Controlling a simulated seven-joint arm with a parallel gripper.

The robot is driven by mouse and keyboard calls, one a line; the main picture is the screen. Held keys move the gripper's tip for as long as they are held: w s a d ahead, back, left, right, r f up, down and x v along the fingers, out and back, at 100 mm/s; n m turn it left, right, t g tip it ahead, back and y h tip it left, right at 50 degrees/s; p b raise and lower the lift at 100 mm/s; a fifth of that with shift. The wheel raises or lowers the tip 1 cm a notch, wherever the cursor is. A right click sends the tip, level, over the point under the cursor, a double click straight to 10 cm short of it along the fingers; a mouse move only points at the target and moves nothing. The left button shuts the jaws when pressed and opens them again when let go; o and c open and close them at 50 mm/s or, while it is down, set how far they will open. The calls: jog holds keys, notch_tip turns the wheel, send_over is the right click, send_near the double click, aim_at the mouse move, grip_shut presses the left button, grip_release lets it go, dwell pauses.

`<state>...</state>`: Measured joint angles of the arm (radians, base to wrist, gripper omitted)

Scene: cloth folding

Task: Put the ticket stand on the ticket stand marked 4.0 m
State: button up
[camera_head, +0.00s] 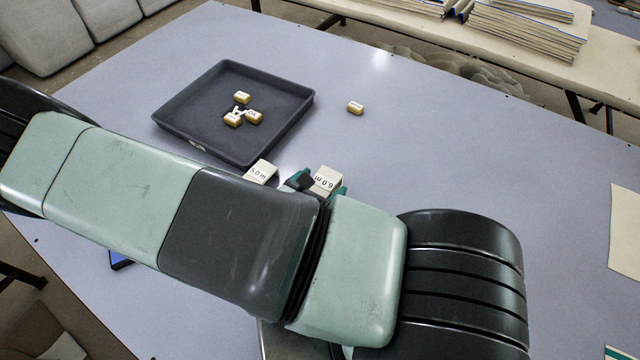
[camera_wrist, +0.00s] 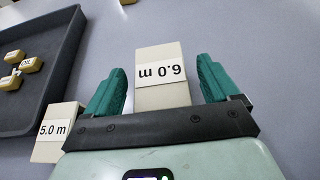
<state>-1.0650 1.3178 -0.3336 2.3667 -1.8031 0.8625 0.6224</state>
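A cream block-shaped stand (camera_head: 327,179) carries a label that appears to read 6.0 m, upside down in the wrist view (camera_wrist: 162,72). My gripper (camera_wrist: 160,82) has its teal fingers spread on either side of this stand, with a gap on each side. A similar stand marked 5.0 m (camera_head: 261,172) is to its left, and it also shows outside the left finger in the wrist view (camera_wrist: 55,133). No label reading 4.0 m is visible. My arm covers much of the table's middle in the head view and may hide other stands.
A dark grey tray (camera_head: 170,108) lies behind the stands and holds several small labelled yellow-and-white blocks (camera_head: 242,97). Another such block (camera_head: 355,107) lies alone to its right. Stacked folders (camera_head: 525,32) lie on a bench behind.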

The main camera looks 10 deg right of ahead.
jog(key=shift+s+a+r, duration=0.1)
jog(key=shift+r, duration=0.1)
jog(key=v, duration=1.2)
jog(key=s+d+r+m+g+y, duration=0.1)
jog(key=d+r+m+y, duration=0.2)
jog(key=r+m, duration=0.6)
jog(key=s+d+r+m+g+y, duration=0.1)
jog(key=s+d+r+m+y, duration=0.1)
jog(key=r+m, duration=0.6)
jog(key=s+d+r+m+g+y, duration=0.1)
jog(key=d+r+m+y, duration=0.3)
jog(key=r+m, duration=0.5)
notch_tip(320, 180, up, 9)
jog(key=shift+s+f+m+g+y, duration=0.1)
jog(key=shift+s+m+g+y, duration=0.15)
jog(key=shift+g, duration=0.25)
jog(key=shift+d, duration=0.15)
